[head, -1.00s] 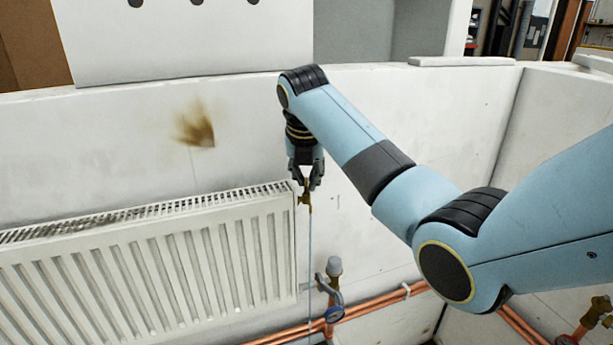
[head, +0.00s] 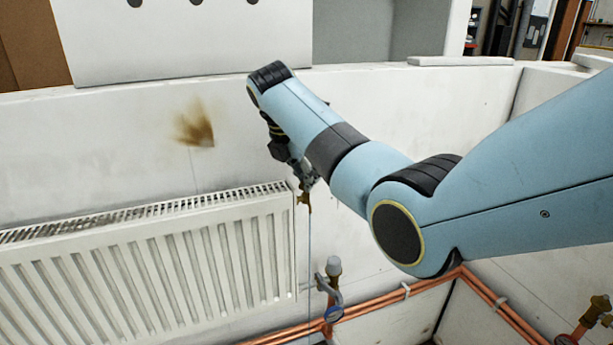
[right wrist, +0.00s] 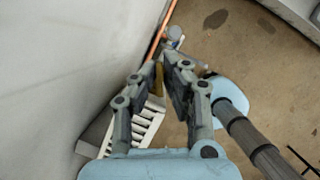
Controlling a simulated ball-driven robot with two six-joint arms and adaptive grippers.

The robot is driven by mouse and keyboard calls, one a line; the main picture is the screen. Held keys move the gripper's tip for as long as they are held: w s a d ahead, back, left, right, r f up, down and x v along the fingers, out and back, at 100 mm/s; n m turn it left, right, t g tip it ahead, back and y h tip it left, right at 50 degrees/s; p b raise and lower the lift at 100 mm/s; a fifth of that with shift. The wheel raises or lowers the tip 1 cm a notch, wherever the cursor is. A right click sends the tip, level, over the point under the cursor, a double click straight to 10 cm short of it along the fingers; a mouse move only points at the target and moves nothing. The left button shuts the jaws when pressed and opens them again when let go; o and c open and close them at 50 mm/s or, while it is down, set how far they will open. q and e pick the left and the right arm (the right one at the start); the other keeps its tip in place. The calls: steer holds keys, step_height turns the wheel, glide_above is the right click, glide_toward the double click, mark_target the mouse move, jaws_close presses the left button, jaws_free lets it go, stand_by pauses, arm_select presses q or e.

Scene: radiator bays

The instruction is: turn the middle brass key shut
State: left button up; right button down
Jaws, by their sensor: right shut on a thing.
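A small brass key (head: 304,199) sits at the top right corner of the white radiator (head: 150,265). A thin string or wire hangs straight down below it. My right gripper (head: 307,181) is at the key, shut on its upper part, and comes in tilted from the upper left. In the right wrist view, a brass piece (right wrist: 159,76) shows between the two fingers of my right gripper (right wrist: 161,66). The fingers hide much of the key, so its exact angle is hard to tell. My left gripper is not in view.
Another brass fitting (head: 597,309) is at the lower right. The wall above the radiator has a brown scorch mark (head: 196,127).

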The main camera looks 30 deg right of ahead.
steer(key=m+g, duration=0.2)
steer(key=m, duration=0.3)
steer(key=shift+m, duration=0.4)
stand_by(0.3)
steer(key=c, duration=1.7)
jaws_free()
steer(key=shift+w, duration=0.1)
steer(key=shift+c, duration=0.2)
steer(key=v, duration=0.7)
steer(key=shift+w+a+r, duration=0.15)
steer(key=shift+r, duration=0.05)
steer(key=shift+f, duration=0.1)
